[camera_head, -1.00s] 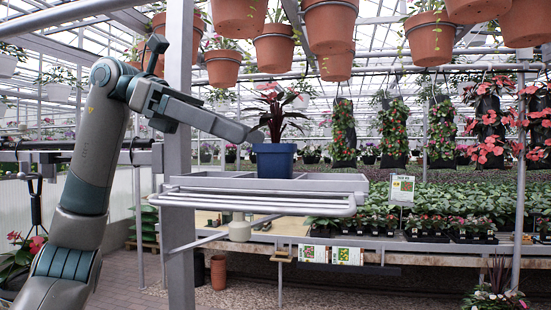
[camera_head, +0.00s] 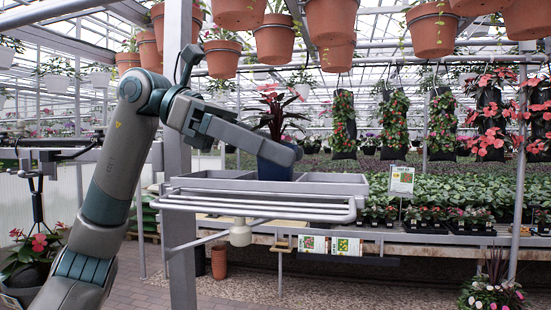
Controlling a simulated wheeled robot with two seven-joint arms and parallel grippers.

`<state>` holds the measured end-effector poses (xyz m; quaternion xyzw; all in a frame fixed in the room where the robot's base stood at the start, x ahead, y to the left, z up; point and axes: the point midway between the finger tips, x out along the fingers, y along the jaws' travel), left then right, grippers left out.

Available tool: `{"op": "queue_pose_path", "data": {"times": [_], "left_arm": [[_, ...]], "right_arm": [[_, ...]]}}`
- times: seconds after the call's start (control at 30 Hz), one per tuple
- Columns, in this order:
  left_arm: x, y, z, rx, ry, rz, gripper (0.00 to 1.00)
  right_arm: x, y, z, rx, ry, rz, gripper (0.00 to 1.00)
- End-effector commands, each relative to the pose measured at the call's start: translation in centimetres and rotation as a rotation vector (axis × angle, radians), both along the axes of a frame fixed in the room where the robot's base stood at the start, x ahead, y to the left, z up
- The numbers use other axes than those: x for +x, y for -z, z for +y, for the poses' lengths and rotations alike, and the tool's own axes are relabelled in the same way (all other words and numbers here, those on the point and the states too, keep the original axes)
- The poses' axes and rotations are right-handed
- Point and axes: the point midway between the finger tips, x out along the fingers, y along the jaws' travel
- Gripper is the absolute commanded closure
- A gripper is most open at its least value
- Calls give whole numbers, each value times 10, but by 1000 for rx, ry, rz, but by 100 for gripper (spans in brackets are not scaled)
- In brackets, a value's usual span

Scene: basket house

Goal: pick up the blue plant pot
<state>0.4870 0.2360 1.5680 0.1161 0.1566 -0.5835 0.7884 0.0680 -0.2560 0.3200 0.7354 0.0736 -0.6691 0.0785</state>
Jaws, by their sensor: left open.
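The blue plant pot (camera_head: 274,173) holds a plant with dark red leaves (camera_head: 277,112). It stands on the grey metal tray shelf (camera_head: 265,187) near the middle of the view. My left gripper (camera_head: 285,152) reaches in from the left and lies across the upper part of the pot, hiding its rim. The gripper is open, with a finger in front of the pot; the other finger is hidden. I cannot tell whether it touches the pot. My right gripper is not in view.
A grey upright post (camera_head: 178,150) stands just behind my left arm. Terracotta pots (camera_head: 275,40) hang above the shelf. Benches of green plants (camera_head: 450,190) with a sign (camera_head: 401,180) fill the right side. A potted red-flowered plant (camera_head: 32,255) is at lower left.

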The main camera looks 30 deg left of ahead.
Motion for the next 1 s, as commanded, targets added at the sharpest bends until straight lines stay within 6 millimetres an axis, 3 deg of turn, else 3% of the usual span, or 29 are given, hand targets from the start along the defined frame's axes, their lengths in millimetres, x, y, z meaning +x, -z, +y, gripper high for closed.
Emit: {"op": "queue_pose_path", "data": {"times": [0.1, 0.3, 0.8, 1.0], "left_arm": [[4, 1, -15, 1, 1, 2, 33], [8, 10, -31, 0, 1, -1, 33], [9, 12, -32, 0, 0, 0, 33], [9, 12, -32, 0, 0, 0, 80]], "right_arm": [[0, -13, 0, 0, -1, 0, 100], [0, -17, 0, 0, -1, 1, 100], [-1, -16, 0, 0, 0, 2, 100], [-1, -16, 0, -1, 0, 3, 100]]}}
